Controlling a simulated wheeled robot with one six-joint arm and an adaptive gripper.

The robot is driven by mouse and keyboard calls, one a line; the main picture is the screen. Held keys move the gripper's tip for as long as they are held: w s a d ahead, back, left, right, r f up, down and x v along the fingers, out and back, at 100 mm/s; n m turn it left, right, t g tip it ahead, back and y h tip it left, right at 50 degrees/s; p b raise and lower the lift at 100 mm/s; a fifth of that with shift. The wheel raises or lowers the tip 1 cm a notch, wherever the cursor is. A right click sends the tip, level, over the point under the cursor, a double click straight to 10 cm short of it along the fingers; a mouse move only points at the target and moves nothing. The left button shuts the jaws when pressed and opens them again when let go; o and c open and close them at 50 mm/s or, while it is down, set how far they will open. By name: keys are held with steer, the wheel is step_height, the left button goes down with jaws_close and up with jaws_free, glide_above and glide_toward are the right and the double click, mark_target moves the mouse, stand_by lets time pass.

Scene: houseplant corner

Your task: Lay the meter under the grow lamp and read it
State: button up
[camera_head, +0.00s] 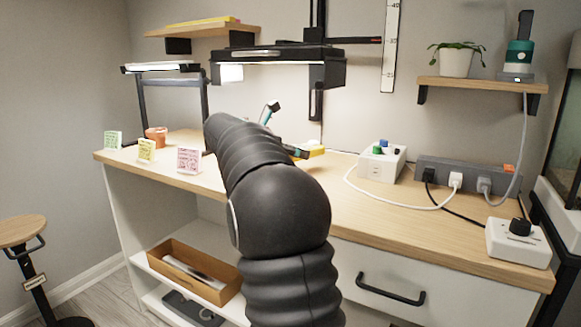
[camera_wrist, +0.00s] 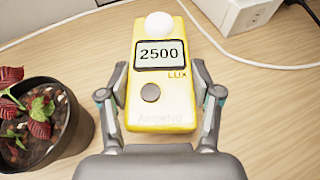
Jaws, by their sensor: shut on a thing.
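The yellow light meter (camera_wrist: 165,108) lies face up in the wrist view, with a white dome at its far end. Its display (camera_wrist: 160,53) reads 2500, with LUX printed below. My gripper (camera_wrist: 160,72) is shut on the meter, one finger along each side. In the head view, part of the yellow meter (camera_head: 311,153) shows beyond my arm, at the desktop; my arm hides most of my gripper. A black lamp fixture (camera_head: 280,54) hangs above this part of the desk.
A dark pot (camera_wrist: 62,140) with a red-and-green-leaved plant stands close left of my gripper. A white box (camera_head: 381,162), a grey power strip (camera_head: 440,174) and cables occupy the desk's right side. Small cards and a terracotta pot (camera_head: 156,136) stand at left.

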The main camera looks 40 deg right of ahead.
steer(key=shift+w+f, duration=0.3)
steer(key=shift+w, duration=0.2)
steer(key=shift+f+b, duration=0.5)
steer(key=shift+f, duration=1.45)
steer(key=shift+f, duration=0.15)
steer(key=o, duration=1.3)
steer(key=shift+c, duration=0.2)
steer(key=shift+a+r, duration=0.25)
steer(key=p+v, duration=0.1)
steer(key=v, duration=1)
steer(key=shift+a+r, duration=0.15)
steer(key=shift+a, duration=0.05)
steer(key=shift+s, duration=0.1)
